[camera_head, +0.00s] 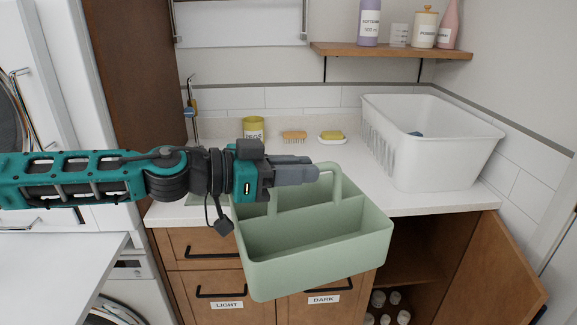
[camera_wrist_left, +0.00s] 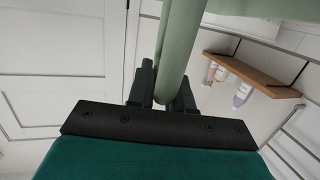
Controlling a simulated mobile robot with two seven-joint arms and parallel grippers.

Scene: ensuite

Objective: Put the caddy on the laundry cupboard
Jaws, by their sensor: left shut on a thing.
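The caddy (camera_head: 318,245) is a pale green open box with a handle and a divider. My left gripper (camera_head: 318,173) comes in from the left and is shut on the caddy's handle. In the left wrist view the green handle (camera_wrist_left: 180,50) runs between the two dark fingers (camera_wrist_left: 165,88). The caddy's compartments look empty. Its far side partly hides the worktop edge. My right gripper is not in view.
On the worktop stand a white basket (camera_head: 440,160) at right, a yellow tin (camera_head: 253,128), a brush (camera_head: 294,136) and a soap dish (camera_head: 332,140) at the back. A shelf (camera_head: 390,50) with bottles hangs above. A cupboard door (camera_head: 490,270) stands open below right. Mid-worktop is clear.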

